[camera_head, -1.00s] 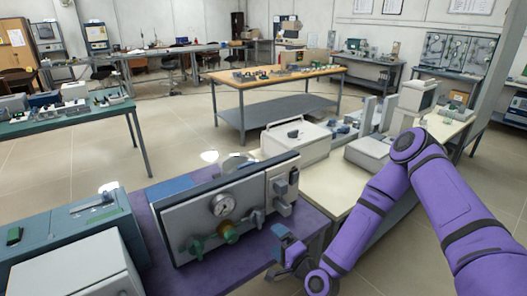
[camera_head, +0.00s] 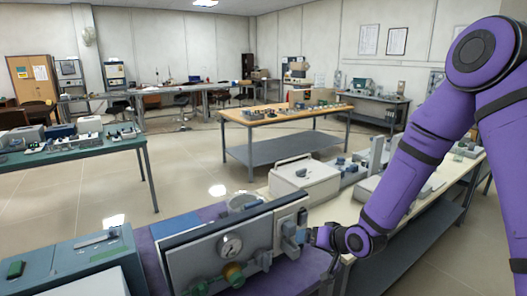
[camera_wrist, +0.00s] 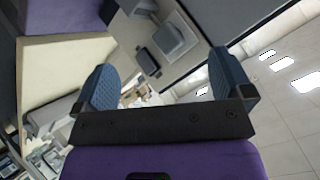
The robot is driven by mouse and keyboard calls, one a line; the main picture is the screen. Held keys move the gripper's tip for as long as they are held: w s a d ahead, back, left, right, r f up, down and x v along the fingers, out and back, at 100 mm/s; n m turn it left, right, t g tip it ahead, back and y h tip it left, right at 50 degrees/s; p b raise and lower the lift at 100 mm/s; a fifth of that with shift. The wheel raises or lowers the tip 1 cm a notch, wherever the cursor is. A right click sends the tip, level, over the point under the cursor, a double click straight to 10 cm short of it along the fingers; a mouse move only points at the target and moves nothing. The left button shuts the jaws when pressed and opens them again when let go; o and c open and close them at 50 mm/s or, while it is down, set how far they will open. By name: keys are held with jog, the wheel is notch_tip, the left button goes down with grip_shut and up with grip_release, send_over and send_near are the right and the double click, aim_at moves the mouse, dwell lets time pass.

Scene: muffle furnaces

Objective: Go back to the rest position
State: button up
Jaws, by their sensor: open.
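My gripper (camera_head: 318,238) is at the right end of the grey furnace panel (camera_head: 190,262) in the head view, small and partly hard to make out against my purple arm. In the wrist view my gripper (camera_wrist: 163,80) shows two blue-grey fingers standing well apart, with nothing held between them. A grey unit with a dark handle (camera_wrist: 147,60) lies beyond the fingers there. The panel carries a round gauge (camera_head: 230,246), a brass knob (camera_head: 233,272) and green valve handles (camera_head: 198,288). I cannot tell the exact gap between gripper and panel.
The panel stands on a purple-topped bench (camera_head: 152,262). A cream bench with a white box (camera_head: 305,183) lies behind it. A wooden-topped table (camera_head: 285,112) and a green-topped table (camera_head: 75,152) stand farther off, with open tiled floor (camera_head: 190,180) between.

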jog(key=s+d+r+g+h, duration=0.1)
jog(key=s+d+r+h, duration=0.25)
jog(key=d+r, duration=0.45)
jog(key=s+d+r+h, duration=0.3)
jog(key=s+r, duration=0.2)
jog(key=r, duration=0.7)
jog(key=s+d+r, duration=0.1)
jog(key=s+r, duration=0.2)
jog(key=s, duration=0.4)
jog(key=s+d+r+g, duration=0.1)
jog(key=s+r, duration=0.3)
jog(key=s, duration=0.4)
jog(key=s+d+r+g, duration=0.1)
jog(key=s+d+r, duration=0.1)
jog(key=s+r, duration=0.2)
jog(key=s, duration=0.3)
jog(key=shift+s+d, duration=0.25)
jog(key=shift+s, duration=0.05)
